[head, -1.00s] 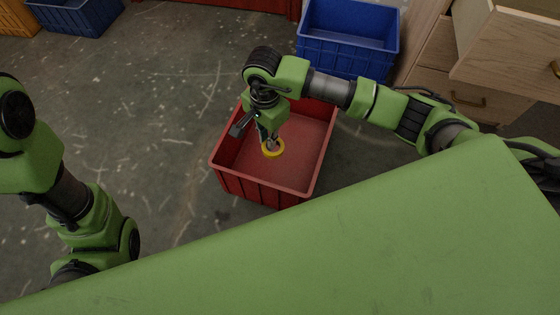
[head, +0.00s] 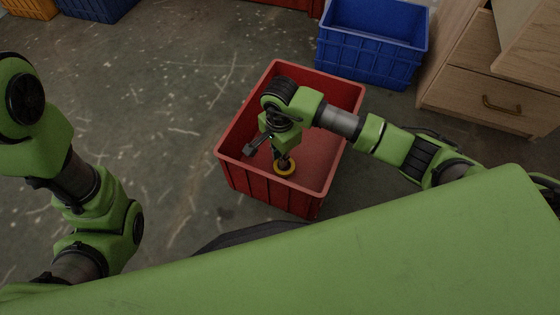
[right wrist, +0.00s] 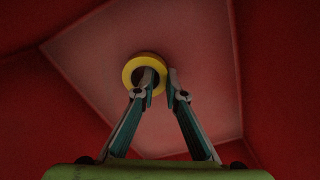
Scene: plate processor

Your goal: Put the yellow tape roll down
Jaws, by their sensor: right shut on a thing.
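The yellow tape roll (head: 284,172) is inside the red crate (head: 262,193), over its floor. It also shows in the right wrist view (right wrist: 130,76), with its hole facing the camera. My right gripper (head: 284,160) reaches down into the crate and is shut on the roll's ring wall. In the right wrist view, one finger of the gripper (right wrist: 160,80) is in the hole and the other is outside, on the right. I cannot tell whether the roll touches the crate floor. My left arm shows at the left of the head view, but its gripper is out of view.
A blue crate (head: 367,58) stands behind and right of the red crate. A wooden drawer cabinet (head: 485,92) stands at the right. Another blue crate (head: 95,10) and an orange crate (head: 30,8) are at the far left. The concrete floor left of the red crate is clear.

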